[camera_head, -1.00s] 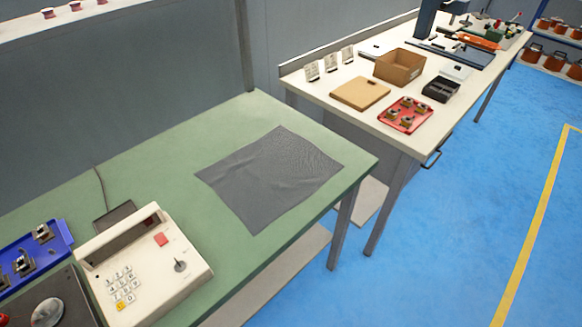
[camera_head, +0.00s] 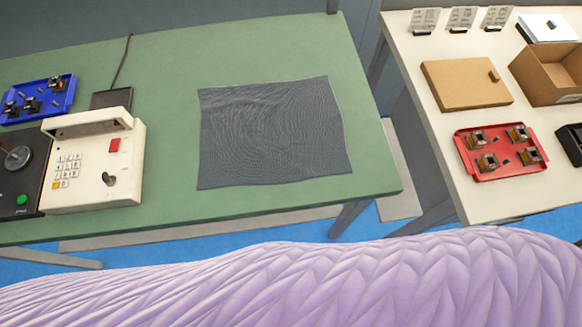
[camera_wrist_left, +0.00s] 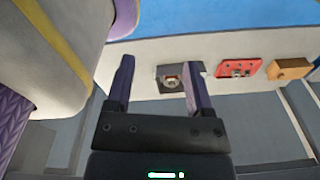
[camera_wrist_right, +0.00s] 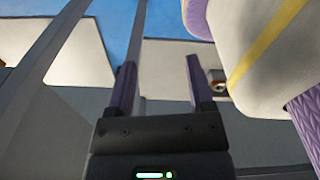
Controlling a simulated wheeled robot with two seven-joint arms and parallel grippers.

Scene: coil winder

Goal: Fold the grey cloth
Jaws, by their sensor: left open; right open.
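The grey cloth (camera_head: 275,132) lies spread out flat on the green table (camera_head: 180,60) in the head view, with slight wrinkles and wavy edges. No fold shows in it. Neither gripper shows in the head view. My left gripper (camera_wrist_left: 157,85) is open and empty in the left wrist view. My right gripper (camera_wrist_right: 160,85) is open and empty in the right wrist view. The cloth cannot be made out in either wrist view, and both grippers are away from it.
Left of the cloth stand a cream keypad machine (camera_head: 92,165) and a blue tray (camera_head: 38,100) with parts. Right of a gap, a white table (camera_head: 420,80) bears a brown board (camera_head: 465,84), a cardboard box (camera_head: 550,75) and a red tray (camera_head: 500,165). Green table is bare around the cloth.

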